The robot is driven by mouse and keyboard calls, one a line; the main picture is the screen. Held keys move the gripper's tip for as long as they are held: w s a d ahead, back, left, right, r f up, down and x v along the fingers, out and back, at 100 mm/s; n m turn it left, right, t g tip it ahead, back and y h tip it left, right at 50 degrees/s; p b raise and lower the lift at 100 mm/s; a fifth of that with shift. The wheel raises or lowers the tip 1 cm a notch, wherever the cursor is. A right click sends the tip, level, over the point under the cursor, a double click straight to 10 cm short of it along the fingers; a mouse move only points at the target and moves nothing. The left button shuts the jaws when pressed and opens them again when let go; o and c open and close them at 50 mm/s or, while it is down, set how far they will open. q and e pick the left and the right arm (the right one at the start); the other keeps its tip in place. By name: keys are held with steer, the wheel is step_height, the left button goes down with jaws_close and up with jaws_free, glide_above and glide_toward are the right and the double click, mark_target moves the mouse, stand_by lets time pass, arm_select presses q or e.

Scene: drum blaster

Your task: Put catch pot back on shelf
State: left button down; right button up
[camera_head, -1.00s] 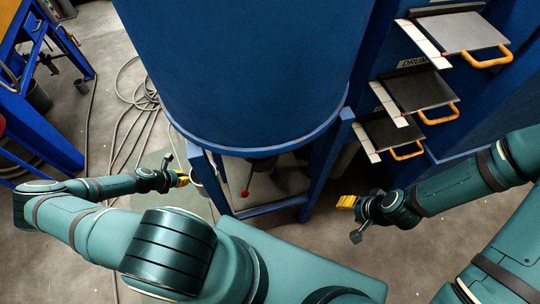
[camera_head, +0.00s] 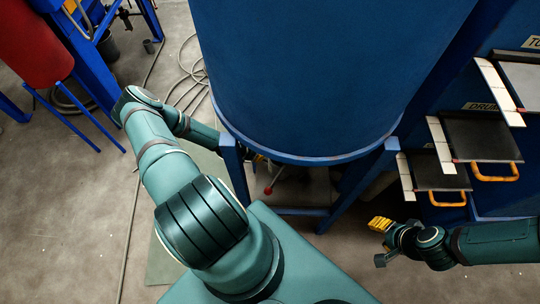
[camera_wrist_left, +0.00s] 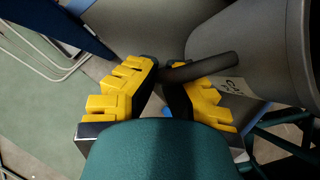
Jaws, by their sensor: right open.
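A grey cylindrical pot (camera_wrist_left: 262,45) with a small pale label fills the right of the left wrist view; the label is only partly readable. Its dark bar handle (camera_wrist_left: 215,66) points left, between the yellow-padded fingers of my left gripper (camera_wrist_left: 163,73). The fingertips are close together and look shut on this handle. In the head view, this gripper and the pot are hidden under the blue vessel. My right gripper (camera_head: 379,224) is open and empty, right of the vessel's stand. Several flat shelves (camera_head: 440,175) with orange handles stand at the right.
The big blue vessel (camera_head: 300,70) stands on blue legs (camera_head: 235,170) in the middle. A red-ended lever (camera_head: 269,190) shows beneath it. A red cylinder (camera_head: 33,45) and blue frame are at the left. Cables (camera_head: 190,65) lie on the floor. Floor at lower left is clear.

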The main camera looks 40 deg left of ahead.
mark_target(266, 153)
arm_select(q)
steer(key=shift+w+d, duration=0.45)
steer(key=shift+d, duration=0.05)
steer(key=w+d, duration=0.2)
steer(key=shift+w+d, duration=0.1)
steer(key=shift+d, duration=0.2)
steer(key=shift+f+b, duration=0.3)
steer(key=shift+f, duration=0.5)
steer(key=c, duration=1.1)
jaws_free()
steer(key=shift+c, duration=0.2)
